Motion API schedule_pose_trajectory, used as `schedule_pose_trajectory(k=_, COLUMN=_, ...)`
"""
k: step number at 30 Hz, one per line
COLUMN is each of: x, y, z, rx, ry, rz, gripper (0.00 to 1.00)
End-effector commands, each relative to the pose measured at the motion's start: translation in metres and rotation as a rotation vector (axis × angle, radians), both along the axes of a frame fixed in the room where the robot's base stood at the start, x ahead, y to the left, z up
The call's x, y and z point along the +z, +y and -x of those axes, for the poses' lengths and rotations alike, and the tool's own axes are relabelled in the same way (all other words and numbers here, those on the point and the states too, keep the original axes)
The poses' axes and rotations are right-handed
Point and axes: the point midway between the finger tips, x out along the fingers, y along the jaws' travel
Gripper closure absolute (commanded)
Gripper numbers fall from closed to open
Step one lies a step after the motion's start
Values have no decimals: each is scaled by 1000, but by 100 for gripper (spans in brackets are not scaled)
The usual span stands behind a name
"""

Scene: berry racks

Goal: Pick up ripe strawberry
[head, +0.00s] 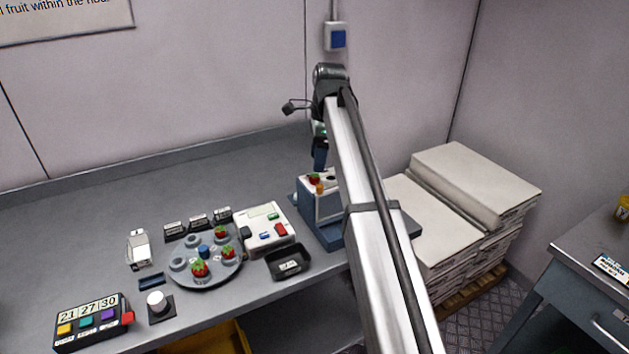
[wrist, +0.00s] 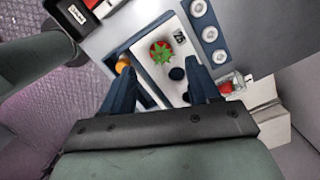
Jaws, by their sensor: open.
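A red strawberry with green leaves (head: 314,179) sits on the white top of a blue-based box (head: 321,207). In the wrist view the strawberry (wrist: 160,52) is seen from above, beside a dark round hole (wrist: 177,74). My gripper (wrist: 162,84) is open and empty, with its dark blue fingers spread left and right. The strawberry shows just past the fingertips, between their lines. In the head view my gripper (head: 320,158) points down above the box, partly hidden by my arm.
A white device with buttons (head: 264,230) and a black tray (head: 288,263) stand left of the box. An orange piece (wrist: 123,65) is near the left finger. Stacked white boxes (head: 473,185) stand at right. The back-left bench (head: 90,190) is clear.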

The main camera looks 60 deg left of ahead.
Motion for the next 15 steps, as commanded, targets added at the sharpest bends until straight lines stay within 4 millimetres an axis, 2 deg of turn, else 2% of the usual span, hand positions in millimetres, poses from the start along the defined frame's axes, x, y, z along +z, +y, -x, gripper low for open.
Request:
schedule_pose_trajectory(k=5, x=-9, y=1, z=1, rx=0, ry=0, rz=1, gripper=39)
schedule_pose_trajectory(k=15, x=-49, y=3, z=7, rx=0, ry=1, rz=2, gripper=39)
